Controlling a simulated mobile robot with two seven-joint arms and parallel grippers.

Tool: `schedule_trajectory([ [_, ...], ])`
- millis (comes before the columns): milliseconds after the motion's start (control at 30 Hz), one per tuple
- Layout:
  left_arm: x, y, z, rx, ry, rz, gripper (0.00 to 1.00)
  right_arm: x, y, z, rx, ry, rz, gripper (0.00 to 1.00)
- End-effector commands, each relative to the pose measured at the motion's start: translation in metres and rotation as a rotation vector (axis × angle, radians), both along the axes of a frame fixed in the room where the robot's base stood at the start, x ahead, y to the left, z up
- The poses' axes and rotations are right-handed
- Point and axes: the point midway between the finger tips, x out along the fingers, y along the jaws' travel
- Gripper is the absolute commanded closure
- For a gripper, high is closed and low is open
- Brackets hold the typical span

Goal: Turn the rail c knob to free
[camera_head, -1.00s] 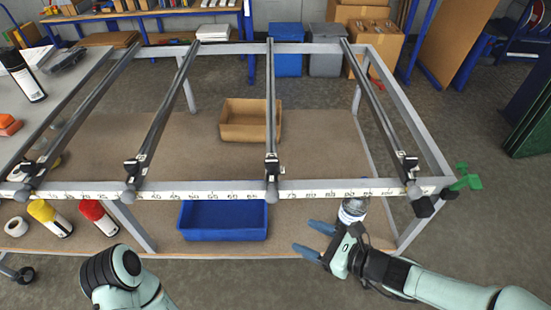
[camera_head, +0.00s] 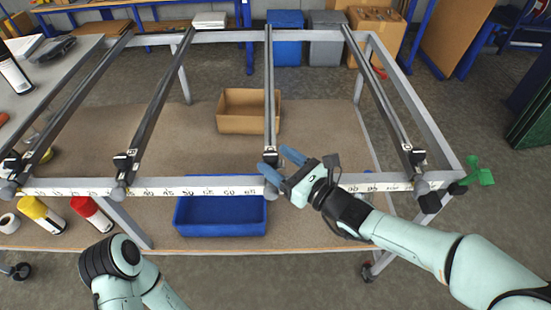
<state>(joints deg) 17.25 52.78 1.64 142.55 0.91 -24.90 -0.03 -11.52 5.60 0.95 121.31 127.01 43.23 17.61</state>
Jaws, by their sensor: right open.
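Labels are too small to read, so I cannot tell for sure which knob is rail c's. The gripper's blue fingers are open and empty, at or just above this knob and partly over the rail's front end. I cannot tell whether they touch it. My left gripper is out of view.
A white ruled strip (camera_head: 160,191) runs along the frame's front bar. A blue bin (camera_head: 220,217) and a cardboard box (camera_head: 249,111) stand on the lower shelf. A green handle (camera_head: 481,176) sticks out at right.

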Motion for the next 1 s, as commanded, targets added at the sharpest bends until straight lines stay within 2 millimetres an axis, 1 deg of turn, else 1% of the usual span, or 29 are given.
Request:
schedule_trajectory([
  [133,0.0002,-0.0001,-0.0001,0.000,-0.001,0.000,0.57,0.0067,0.0076,-0.0003,-0.001,0.001,0.001,0.37],
  [433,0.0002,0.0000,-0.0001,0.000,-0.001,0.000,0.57,0.0081,0.0086,0.0000,0.000,0.000,0.000,0.37],
  [467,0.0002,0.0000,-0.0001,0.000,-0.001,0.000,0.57,0.0082,0.0085,-0.0001,0.000,0.000,0.000,0.46],
  [500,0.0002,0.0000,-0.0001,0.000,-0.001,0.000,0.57,0.0081,0.0084,-0.0001,0.000,0.000,0.000,0.59],
  [567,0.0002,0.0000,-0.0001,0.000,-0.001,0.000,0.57,0.0081,0.0083,-0.0001,-0.001,0.001,0.000,0.79],
  [600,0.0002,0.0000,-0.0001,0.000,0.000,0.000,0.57,0.0081,0.0083,-0.0001,-0.001,0.001,0.000,0.91],
  [833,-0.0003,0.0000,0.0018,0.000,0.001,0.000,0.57,0.0084,0.0078,0.0002,-0.001,0.000,0.009,0.91],
  [1000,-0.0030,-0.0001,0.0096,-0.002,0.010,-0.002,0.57,0.0093,0.0066,0.0008,-0.003,0.001,0.057,0.91],
])
